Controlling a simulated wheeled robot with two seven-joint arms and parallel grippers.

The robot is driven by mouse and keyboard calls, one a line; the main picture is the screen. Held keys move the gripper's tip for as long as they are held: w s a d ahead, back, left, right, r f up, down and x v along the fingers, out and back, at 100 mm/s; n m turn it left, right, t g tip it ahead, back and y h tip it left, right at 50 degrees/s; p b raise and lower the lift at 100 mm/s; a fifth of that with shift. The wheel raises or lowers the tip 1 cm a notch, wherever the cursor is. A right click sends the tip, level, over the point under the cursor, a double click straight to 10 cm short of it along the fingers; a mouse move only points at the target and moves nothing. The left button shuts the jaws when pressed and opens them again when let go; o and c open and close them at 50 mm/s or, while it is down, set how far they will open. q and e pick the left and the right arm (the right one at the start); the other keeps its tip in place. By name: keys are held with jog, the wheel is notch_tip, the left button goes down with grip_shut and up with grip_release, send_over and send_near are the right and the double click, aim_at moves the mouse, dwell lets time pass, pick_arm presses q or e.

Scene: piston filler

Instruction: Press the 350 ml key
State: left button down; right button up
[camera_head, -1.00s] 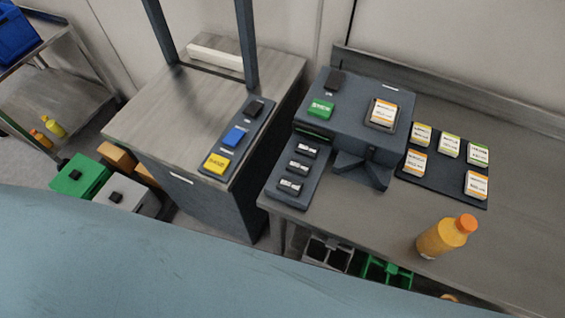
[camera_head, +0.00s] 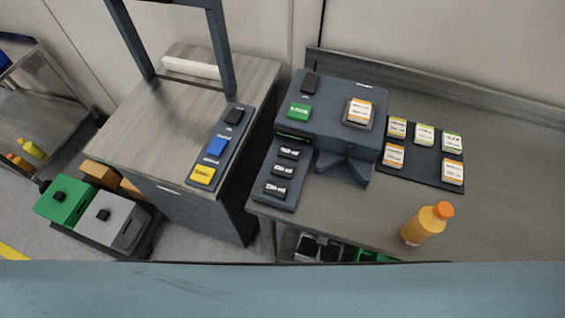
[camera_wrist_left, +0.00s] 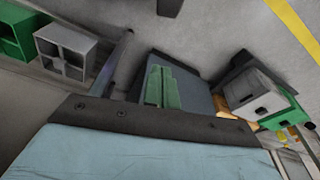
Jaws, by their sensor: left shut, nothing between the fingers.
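A dark key panel (camera_head: 268,200) sits on the grey table in the head view, left of the filler machine (camera_head: 335,125). It carries three black keys with white labels: a far key (camera_head: 288,153), a middle key (camera_head: 282,169) and a near key (camera_head: 276,188). The labels are too small to tell which is 350 ml. The tip of my left gripper (camera_wrist_left: 169,7) shows as a small dark shape at the top edge of the left wrist view, shut and empty. It is away from the keys, which that view does not show. My right gripper is not in view.
An orange bottle (camera_head: 427,224) stands on the table at the right, near a dark mat (camera_head: 425,178) with several labelled cards. A cabinet (camera_head: 140,120) with blue and yellow buttons stands left. Green and grey bins (camera_head: 112,222) stand below it.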

pick_arm(q)
jog(key=w+d+r+n+t+h+p, duration=0.1)
jog(key=w+d+r+n+p, duration=0.1)
jog(key=w+r, duration=0.5)
jog(key=w+d+r+n+t+h+p, duration=0.1)
jog(key=w+d+r+n+p, duration=0.2)
jog(key=w+d+r, duration=0.4)
jog(key=w+d+r+n+t+h+p, duration=0.1)
jog(key=w+d+r+n, duration=0.3)
jog(key=r, duration=1.5)
jog(key=shift+w+d+n+t+p, duration=0.2)
jog(key=shift+w+n+p, duration=0.15)
jog(key=shift+w, duration=0.85)
jog(key=shift+w+d+n+t+p, duration=0.25)
jog(key=shift+w+p, duration=0.15)
jog(key=shift+w, duration=0.8)
jog(key=w+d+r+n+h+p, duration=0.1)
jog(key=w+d+r+n+h, duration=0.1)
jog(key=w+d+r+n, duration=0.3)
notch_tip(320, 180, up, 4)
jog(key=d+n+t, duration=0.1)
jog(key=d+n, duration=0.2)
jog(key=n, duration=0.1)
jog(key=shift+w+h+p, duration=0.2)
jog(key=shift+h+p, duration=0.2)
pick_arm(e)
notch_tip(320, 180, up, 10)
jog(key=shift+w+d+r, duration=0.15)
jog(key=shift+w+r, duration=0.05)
